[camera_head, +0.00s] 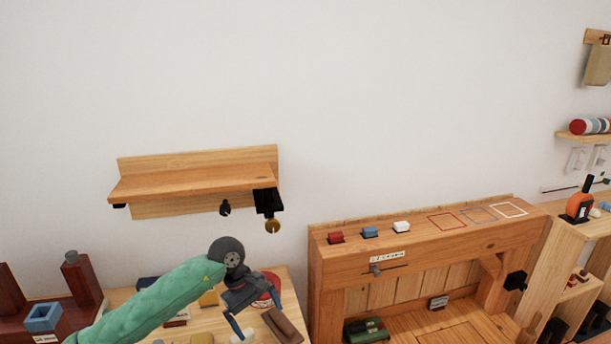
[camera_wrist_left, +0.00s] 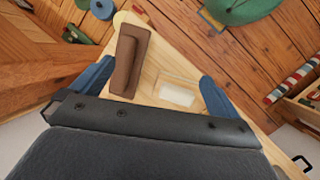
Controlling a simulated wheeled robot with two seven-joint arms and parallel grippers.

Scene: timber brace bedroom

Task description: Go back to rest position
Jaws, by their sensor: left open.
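My left arm, in a green sleeve, comes in from the lower left of the head view. Its dark gripper (camera_head: 255,322) points down over the right end of a wooden table. In the left wrist view the two blue fingers of my left gripper (camera_wrist_left: 152,84) are spread apart with nothing held between them. A brown block (camera_wrist_left: 128,62) lies on the tabletop below, near the left finger; it also shows in the head view (camera_head: 284,327). A whitish piece (camera_wrist_left: 178,95) lies near the right finger. My right gripper is not in view.
A wooden wall shelf (camera_head: 190,186) hangs above the arm. A wooden bench (camera_head: 462,237) with red, blue and white blocks stands to the right. A blue square holder (camera_head: 43,317) and dark red posts stand at the left. The wall area above is clear.

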